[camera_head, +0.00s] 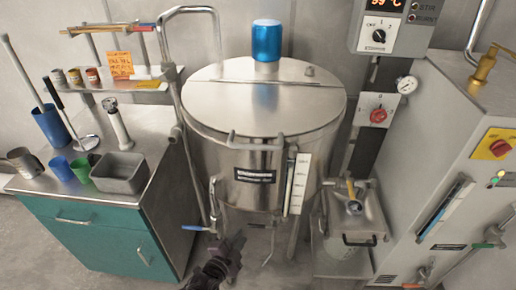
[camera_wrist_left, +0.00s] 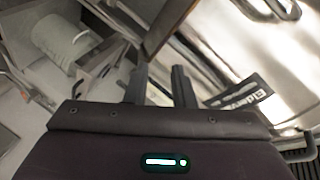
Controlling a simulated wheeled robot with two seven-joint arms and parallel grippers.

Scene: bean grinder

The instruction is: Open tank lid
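The large steel tank (camera_head: 260,185) stands in the middle of the head view. Its round lid (camera_head: 225,108) lies flat and closed on top, with a hinge line across it. A bent handle (camera_head: 256,146) sits at the lid's front edge. My left gripper (camera_head: 238,240) is low in front of the tank, below and apart from the handle. In the left wrist view its two dark fingers (camera_wrist_left: 159,72) stand apart with nothing between them. The tank wall with its black label (camera_wrist_left: 240,93) shows at the right there. My right gripper is in neither view.
A blue cylinder (camera_head: 267,42) stands behind the lid. A teal cabinet (camera_head: 100,240) with cups and a grey bin (camera_head: 119,172) is at the left. A blue-handled valve (camera_head: 193,228) is near my left gripper. A control box (camera_head: 388,28) and a grey cabinet (camera_head: 440,150) are at the right.

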